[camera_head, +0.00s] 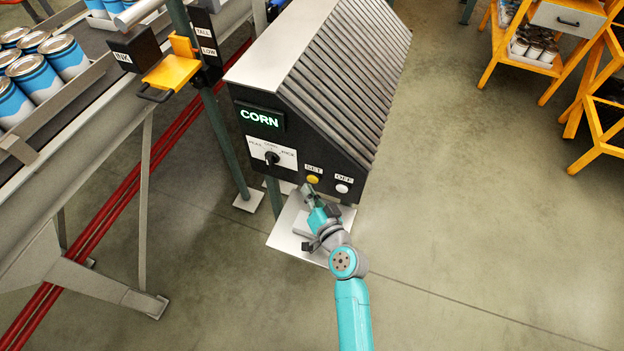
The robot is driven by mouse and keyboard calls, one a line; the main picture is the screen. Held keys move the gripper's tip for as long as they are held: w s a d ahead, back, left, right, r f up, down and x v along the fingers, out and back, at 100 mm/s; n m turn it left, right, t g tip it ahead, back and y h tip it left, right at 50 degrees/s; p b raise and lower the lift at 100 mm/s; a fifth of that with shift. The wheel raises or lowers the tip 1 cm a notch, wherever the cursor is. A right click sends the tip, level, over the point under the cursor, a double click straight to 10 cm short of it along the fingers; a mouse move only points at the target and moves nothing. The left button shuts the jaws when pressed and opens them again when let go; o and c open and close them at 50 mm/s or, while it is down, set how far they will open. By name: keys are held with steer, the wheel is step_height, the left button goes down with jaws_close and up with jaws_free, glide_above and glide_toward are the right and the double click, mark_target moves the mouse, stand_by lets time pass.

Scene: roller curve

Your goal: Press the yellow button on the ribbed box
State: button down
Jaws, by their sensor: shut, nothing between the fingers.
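The ribbed box (338,75) stands on a post in the upper middle, with its dark front panel toward me. The panel has a green-lit display (262,118) reading CORN and a selector knob (271,157) on a white label plate. The yellow button (313,179) is at the lower right of the panel, below a label that reads SET. A white button (342,188) labelled OFF is to its right. My gripper (307,190) is shut and empty, its tips just below the yellow button in the picture. I cannot tell whether they touch it.
A conveyor frame (85,130) with blue-and-white cans (62,57) runs along the left. A yellow lever plate (172,75) sits by TALL and LOW labels. Red pipes (125,185) run along the floor. Orange shelving (545,60) is at the upper right. The floor at right is clear.

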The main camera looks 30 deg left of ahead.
steer(key=shift+s+d, duration=0.2)
steer(key=shift+s, duration=0.6)
steer(key=shift+s+d, duration=0.15)
steer(key=shift+s, duration=0.7)
steer(key=shift+s+d, duration=0.2)
steer(key=shift+s, duration=0.6)
steer(key=s+d+f+m+t+h, duration=0.1)
steer(key=s+d+t+h, duration=0.15)
steer(key=d, duration=0.75)
steer(key=s+d+f+m+t+h, duration=0.1)
steer(key=s+d+f+h, duration=0.2)
steer(key=d, duration=0.7)
steer(key=s+d+m+t+h, duration=0.15)
steer(key=s+d, duration=0.35)
steer(key=d, duration=0.5)
steer(key=s+d+r+h, duration=0.3)
steer(key=s+d+r, duration=0.4)
steer(key=s, duration=0.2)
steer(key=s+d+r+t+h, duration=0.1)
steer(key=s+d+r+h, duration=0.3)
steer(key=s, duration=0.5)
steer(key=shift+d+r+m, duration=0.45)
steer(key=shift+d+r, duration=0.9)
steer(key=shift+r, duration=0.45)
